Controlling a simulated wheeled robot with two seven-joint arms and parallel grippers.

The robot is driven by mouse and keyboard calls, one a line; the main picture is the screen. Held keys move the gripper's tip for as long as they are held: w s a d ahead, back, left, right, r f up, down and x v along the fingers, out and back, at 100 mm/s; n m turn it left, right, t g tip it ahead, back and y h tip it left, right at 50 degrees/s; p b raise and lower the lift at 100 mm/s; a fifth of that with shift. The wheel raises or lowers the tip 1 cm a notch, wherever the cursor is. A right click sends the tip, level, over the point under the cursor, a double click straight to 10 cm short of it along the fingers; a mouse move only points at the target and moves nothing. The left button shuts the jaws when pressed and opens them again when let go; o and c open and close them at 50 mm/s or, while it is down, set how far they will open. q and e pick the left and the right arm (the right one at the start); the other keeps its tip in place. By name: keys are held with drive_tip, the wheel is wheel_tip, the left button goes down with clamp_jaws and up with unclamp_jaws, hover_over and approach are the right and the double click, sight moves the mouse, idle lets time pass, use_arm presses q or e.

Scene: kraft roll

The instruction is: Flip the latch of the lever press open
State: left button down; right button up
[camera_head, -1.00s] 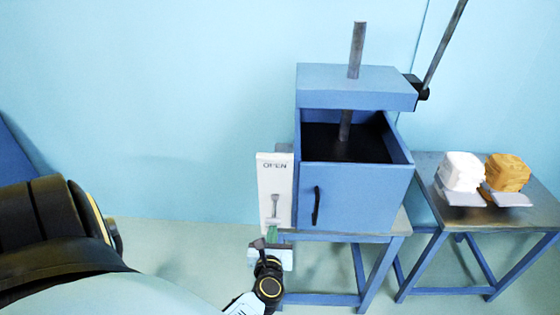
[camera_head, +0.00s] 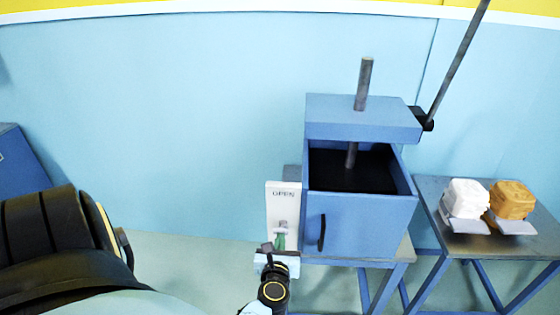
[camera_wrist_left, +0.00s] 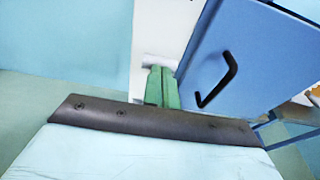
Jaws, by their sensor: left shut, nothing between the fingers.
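The lever press (camera_head: 360,225) is a blue box with a dark open top and a vertical grey rod. On its left side is a white panel (camera_head: 283,205) marked OPEN. A small grey latch lever (camera_head: 281,226) is on this panel and looks short from the head. My left gripper (camera_head: 279,242) has green fingertips, shut and empty, right below the lever. In the left wrist view the fingertips (camera_wrist_left: 161,86) meet a pale bar of the latch (camera_wrist_left: 161,61); I cannot tell whether they touch. My right gripper is not in view.
A black door handle (camera_head: 322,233) stands out from the press front, right of the latch. A long lever arm (camera_head: 459,60) rises at the upper right. The wall side left is free.

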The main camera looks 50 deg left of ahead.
use_arm(q)
drive_tip(key=shift+w+a+r, duration=0.2)
drive_tip(key=shift+w+r, duration=0.05)
drive_tip(key=shift+r, duration=0.35)
drive_tip(key=r+p+v, duration=0.2)
drive_tip(key=v, duration=0.9)
drive_tip(key=shift+d, duration=0.1)
idle(0.4)
